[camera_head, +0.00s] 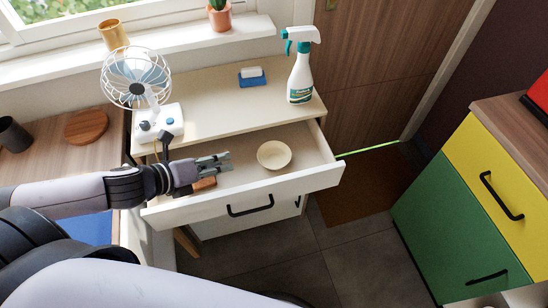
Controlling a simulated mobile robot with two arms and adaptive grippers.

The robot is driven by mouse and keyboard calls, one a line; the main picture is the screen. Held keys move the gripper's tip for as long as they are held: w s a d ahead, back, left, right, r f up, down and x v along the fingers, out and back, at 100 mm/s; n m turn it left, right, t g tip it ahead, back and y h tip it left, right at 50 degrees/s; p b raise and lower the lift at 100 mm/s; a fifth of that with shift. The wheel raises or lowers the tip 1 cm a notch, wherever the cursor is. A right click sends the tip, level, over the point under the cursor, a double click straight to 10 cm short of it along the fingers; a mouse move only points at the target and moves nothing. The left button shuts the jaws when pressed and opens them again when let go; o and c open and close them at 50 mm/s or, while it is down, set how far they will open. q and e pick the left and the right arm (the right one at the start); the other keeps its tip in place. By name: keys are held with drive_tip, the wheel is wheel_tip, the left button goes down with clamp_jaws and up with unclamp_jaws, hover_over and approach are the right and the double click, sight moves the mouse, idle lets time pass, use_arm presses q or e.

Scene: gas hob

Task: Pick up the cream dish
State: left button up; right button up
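The cream dish (274,155) is a small round bowl. It sits upright inside the open drawer (320,176), right of the drawer's middle. My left gripper (229,161) reaches in from the left over the drawer. Its fingers point right toward the dish, with a clear gap between them and the dish. The fingers look apart and hold nothing visible. My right gripper is not in view.
A brown object (205,184) lies in the drawer below my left gripper, partly hidden. On the cabinet top stand a white fan (160,122), a blue sponge holder (252,80) and a spray bottle (300,80). A yellow and green cabinet (450,200) stands right.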

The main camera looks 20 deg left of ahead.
use_arm(q)
drive_tip(key=w+f, duration=0.1)
drive_tip(key=b, duration=0.1)
approach(269, 153)
drive_tip(key=shift+x, duration=2.6)
drive_tip(key=shift+d+r, duration=0.1)
clamp_jaws()
